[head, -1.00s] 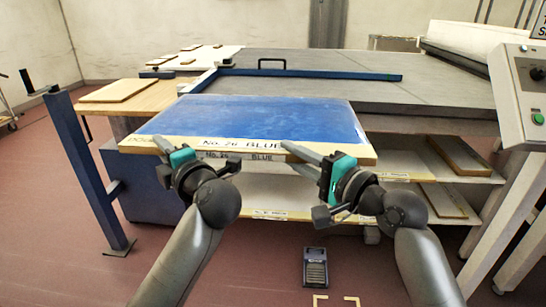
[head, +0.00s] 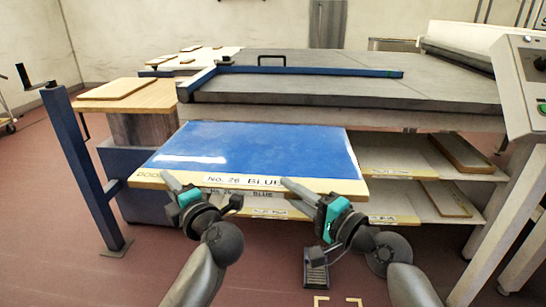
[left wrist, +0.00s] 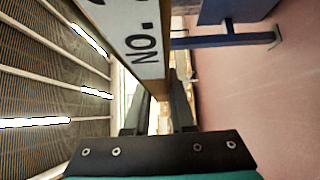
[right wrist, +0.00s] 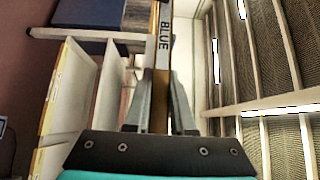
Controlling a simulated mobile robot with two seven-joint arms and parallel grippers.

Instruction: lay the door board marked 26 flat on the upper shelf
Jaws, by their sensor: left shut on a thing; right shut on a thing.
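The door board (head: 255,150) has a blue top and a pale front edge labelled No. 26 BLUE. It looks roughly level in front of the rack's left part. My left gripper (head: 178,192) is shut on its front edge at the left. My right gripper (head: 305,192) is shut on the same edge further right. The board's label shows in the left wrist view (left wrist: 138,38) and its edge in the right wrist view (right wrist: 163,40). The upper shelf (head: 395,158) shows on the right; the board hides its left part, so I cannot tell whether they touch.
Other boards (head: 460,152) lie on the right of the shelves, one also on the lower shelf (head: 400,205). A grey table top (head: 340,88) with a blue frame is above. A blue post (head: 85,170) stands left. A foot pedal (head: 316,272) is on the floor.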

